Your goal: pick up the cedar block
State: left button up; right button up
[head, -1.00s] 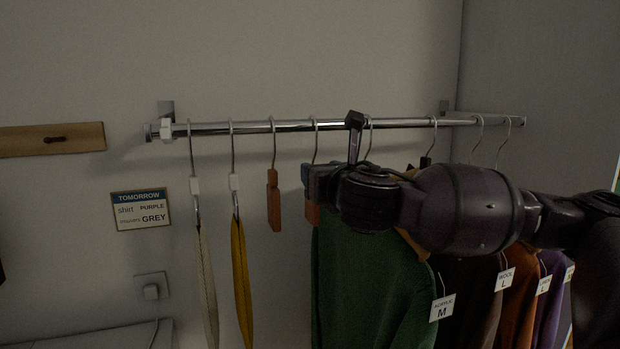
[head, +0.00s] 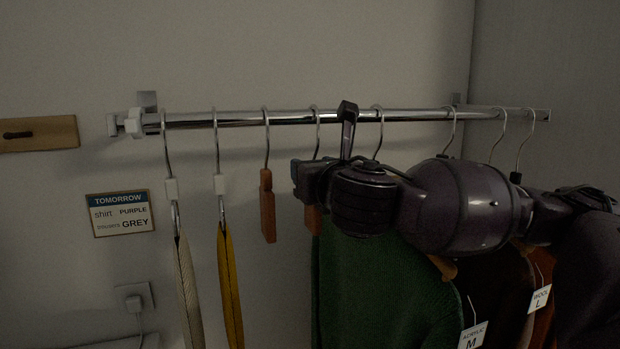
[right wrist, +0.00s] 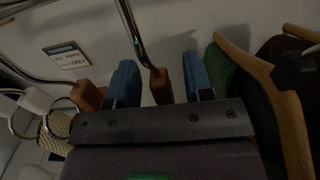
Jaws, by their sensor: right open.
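One reddish-brown cedar block (head: 267,207) hangs upright on a wire hook from the rail, left of my right gripper (head: 300,180). A second, similar block (head: 313,222) hangs just right of it, partly hidden behind my right gripper. In the right wrist view, my right gripper (right wrist: 160,82) is open with two blue fingers. The second block (right wrist: 161,87) shows between the fingers. The first block (right wrist: 87,95) shows outside the left finger. My left gripper is not in view.
A chrome rail (head: 240,118) crosses the wall. Beige trousers (head: 187,290) and yellow trousers (head: 230,290) hang left of the blocks. A green sweater (head: 375,290) and darker garments hang at right, close to my arm. A "TOMORROW" sign (head: 122,213) is on the wall.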

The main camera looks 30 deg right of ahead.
jog(key=shift+s, duration=0.1)
jog(key=shift+a, duration=0.1)
jog(key=shift+c, duration=0.8)
grip_shut()
jog(key=shift+r, duration=0.15)
